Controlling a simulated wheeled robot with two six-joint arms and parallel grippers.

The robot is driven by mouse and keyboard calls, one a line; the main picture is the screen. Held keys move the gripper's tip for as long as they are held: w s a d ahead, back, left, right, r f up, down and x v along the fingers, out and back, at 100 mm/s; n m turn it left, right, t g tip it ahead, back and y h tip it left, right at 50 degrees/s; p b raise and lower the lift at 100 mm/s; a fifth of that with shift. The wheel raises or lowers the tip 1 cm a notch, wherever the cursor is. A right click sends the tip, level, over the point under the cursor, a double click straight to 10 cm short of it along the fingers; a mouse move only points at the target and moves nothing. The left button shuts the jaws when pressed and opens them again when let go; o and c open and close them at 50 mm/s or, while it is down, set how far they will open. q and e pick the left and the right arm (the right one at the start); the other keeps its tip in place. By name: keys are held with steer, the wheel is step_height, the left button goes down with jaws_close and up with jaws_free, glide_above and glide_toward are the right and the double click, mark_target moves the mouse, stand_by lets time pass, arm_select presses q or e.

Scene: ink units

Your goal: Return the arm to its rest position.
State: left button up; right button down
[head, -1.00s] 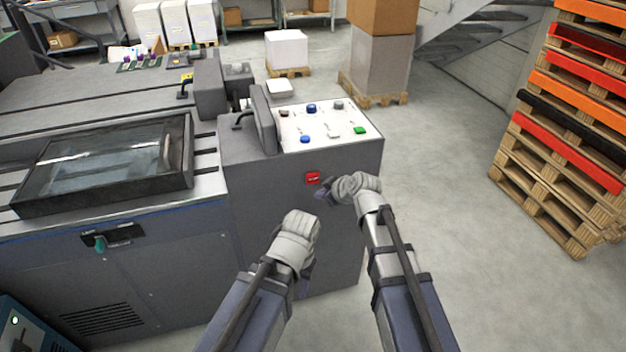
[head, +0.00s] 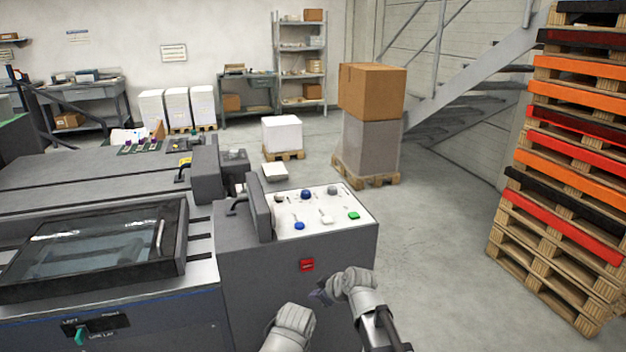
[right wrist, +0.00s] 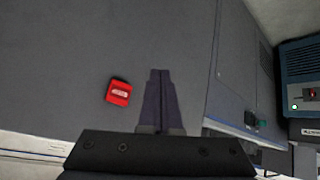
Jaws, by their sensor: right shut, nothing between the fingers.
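My right gripper (head: 320,293) is in front of the grey cabinet (head: 345,257), just below and right of its red switch (head: 307,265) in the head view. Its dark fingers are shut and empty; they also show pressed together in the right wrist view (right wrist: 159,98). There the red switch (right wrist: 119,92) lies left of the fingertips, apart from them. My left arm's grey wrist (head: 291,325) shows at the bottom of the head view, left of the right one. Its fingers are hidden behind the wrist.
The cabinet's sloped control panel (head: 325,212) carries several coloured buttons. The grey machine with a dark-framed glass lid (head: 90,245) fills the left. A tall pallet stack (head: 555,230) stands at the right, cartons (head: 372,92) at the back. Floor (head: 440,240) between is clear.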

steer(key=s+d+f+m+g+h, duration=0.2)
steer(key=s, duration=0.5)
steer(key=s+d+f+m+g+h, duration=0.2)
steer(key=s+g, duration=0.1)
steer(key=s, duration=0.5)
steer(key=s+d+f+m+g+h, duration=0.2)
steer(key=s, duration=0.5)
step_height(320, 180, up, 14)
steer(key=p, duration=1.4)
steer(key=shift+s+a+r+m, duration=0.15)
steer(key=shift+s+m, duration=0.05)
steer(key=shift+m, duration=0.2)
